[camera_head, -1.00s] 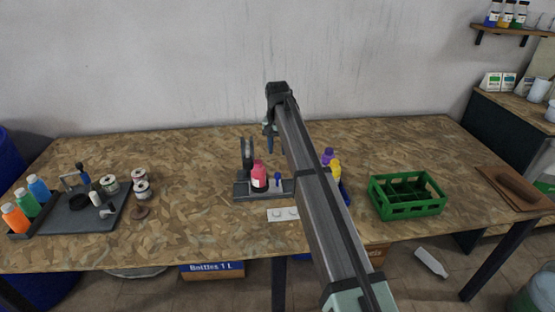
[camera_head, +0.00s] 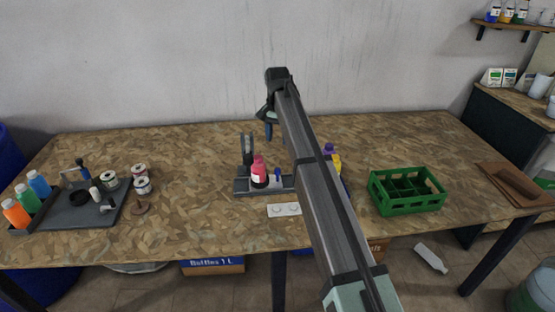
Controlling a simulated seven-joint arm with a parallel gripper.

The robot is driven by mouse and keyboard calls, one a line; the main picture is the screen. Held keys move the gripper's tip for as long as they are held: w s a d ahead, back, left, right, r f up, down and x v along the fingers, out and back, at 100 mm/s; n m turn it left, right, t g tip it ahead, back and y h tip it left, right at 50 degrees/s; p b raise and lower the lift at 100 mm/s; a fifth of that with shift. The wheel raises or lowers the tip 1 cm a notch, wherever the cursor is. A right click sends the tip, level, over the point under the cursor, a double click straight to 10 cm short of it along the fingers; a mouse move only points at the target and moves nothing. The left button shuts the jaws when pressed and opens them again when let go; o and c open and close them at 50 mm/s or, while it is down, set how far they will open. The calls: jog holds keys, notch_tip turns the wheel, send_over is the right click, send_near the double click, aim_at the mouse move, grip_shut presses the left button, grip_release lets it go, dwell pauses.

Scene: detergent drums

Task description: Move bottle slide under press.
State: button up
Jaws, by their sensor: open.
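The press (camera_head: 241,187) has a low grey base and dark uprights (camera_head: 247,150) at its left. A pink-red bottle (camera_head: 259,172) with a dark lower part stands upright on the base, just right of the uprights. A small blue knob (camera_head: 278,175) stands right of the bottle. My gripper (camera_head: 267,116) hangs above and behind the press at the arm's far end, open, its fingers hardly visible. A blue piece (camera_head: 268,132) shows just below it; I cannot tell whether they touch. My arm hides the area right of the press.
A white strip (camera_head: 284,210) lies before the press. Purple (camera_head: 329,149) and yellow (camera_head: 337,163) tops show beside my arm. A green crate (camera_head: 407,207) stands right. A dark tray (camera_head: 85,212), coloured bottles (camera_head: 39,187) and cans (camera_head: 141,186) are left. The table between is clear.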

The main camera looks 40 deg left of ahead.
aim_at(278, 169)
notch_tip(278, 169, down, 14)
jog(key=m, duration=0.9)
jog(key=shift+r, duration=0.1)
dwell(0.3)
jog(key=shift+c, duration=0.4)
grip_shut()
